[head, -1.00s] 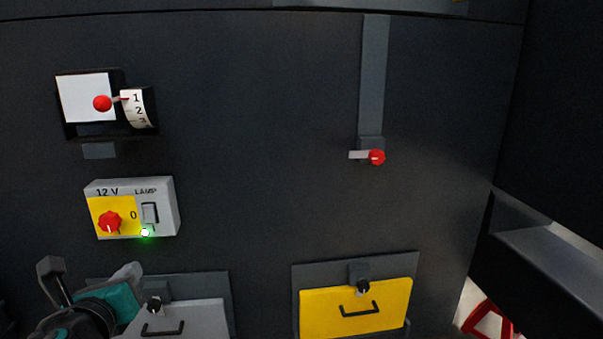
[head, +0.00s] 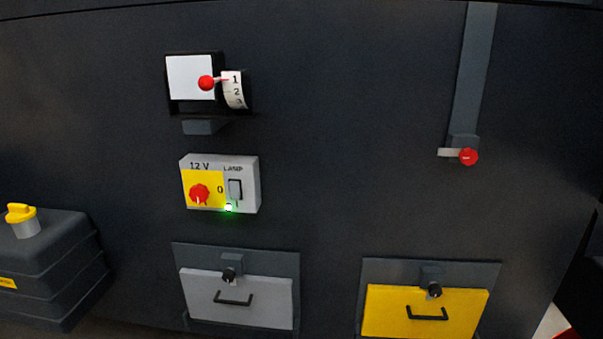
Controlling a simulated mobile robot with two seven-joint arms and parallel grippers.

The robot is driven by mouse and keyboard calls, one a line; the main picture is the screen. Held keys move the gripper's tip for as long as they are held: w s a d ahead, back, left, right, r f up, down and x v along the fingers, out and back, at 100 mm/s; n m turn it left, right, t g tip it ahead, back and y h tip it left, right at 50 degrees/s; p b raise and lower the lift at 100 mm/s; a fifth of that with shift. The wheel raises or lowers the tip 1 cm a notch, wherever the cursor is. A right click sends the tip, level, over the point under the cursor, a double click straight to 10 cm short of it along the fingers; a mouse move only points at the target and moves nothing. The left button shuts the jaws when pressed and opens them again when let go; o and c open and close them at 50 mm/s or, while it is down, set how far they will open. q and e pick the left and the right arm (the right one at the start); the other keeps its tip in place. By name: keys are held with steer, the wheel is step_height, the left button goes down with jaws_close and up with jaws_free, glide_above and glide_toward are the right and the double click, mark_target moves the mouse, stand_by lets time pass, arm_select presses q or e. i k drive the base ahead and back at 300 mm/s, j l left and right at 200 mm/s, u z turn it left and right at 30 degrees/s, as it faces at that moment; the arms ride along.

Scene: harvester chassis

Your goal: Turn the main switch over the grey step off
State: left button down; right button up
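The main switch is a red knob (head: 199,194) on a yellow plate, on the left half of a light grey box (head: 250,185) marked "12 V" and "LAMP". A light mark on the knob points roughly downward; a "0" is printed to the right of it. A dark rocker (head: 235,189) sits on the box's right half, with a green light (head: 228,208) glowing below it. The grey step (head: 262,308) is a grey panel with a black handle and black knob, below the box. Neither gripper is in view.
A lever with a red ball (head: 206,83) beside a 1-2-3 scale is above the box. A red knob (head: 468,157) on a grey strip is above a yellow panel (head: 385,308) at right. A dark tank (head: 50,255) with a yellow cap (head: 21,214) juts out at left.

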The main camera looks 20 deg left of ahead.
mark_target(198, 193)
steer(key=u, duration=1.25)
